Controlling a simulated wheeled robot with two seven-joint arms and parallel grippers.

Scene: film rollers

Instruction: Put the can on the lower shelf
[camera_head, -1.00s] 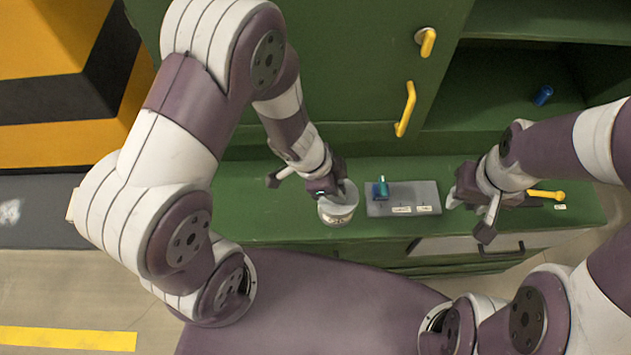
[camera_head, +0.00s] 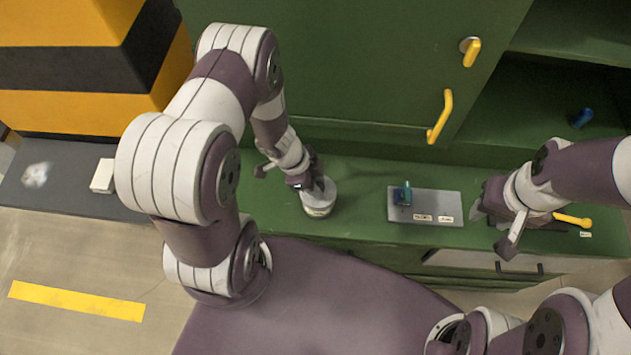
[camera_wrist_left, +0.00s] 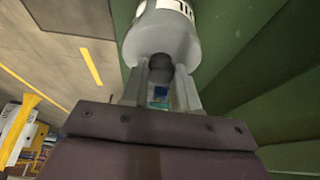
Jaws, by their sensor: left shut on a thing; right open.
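The can (camera_head: 319,203) is a light grey cylinder with a label, at the left part of the green counter. It also shows in the left wrist view (camera_wrist_left: 162,38) between my fingertips. My left gripper (camera_head: 308,189) is shut on it; whether the can touches the counter I cannot tell. My right gripper (camera_head: 487,209) is open and empty over the right part of the counter. The green cabinet's open shelves stand at the right; an upper shelf (camera_head: 580,35) lies above a lower shelf (camera_head: 515,105), which holds a blue item (camera_head: 582,118).
A yellow-handled tool (camera_head: 572,220) lies at the right. The cabinet door with yellow handles (camera_head: 440,117) is shut.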

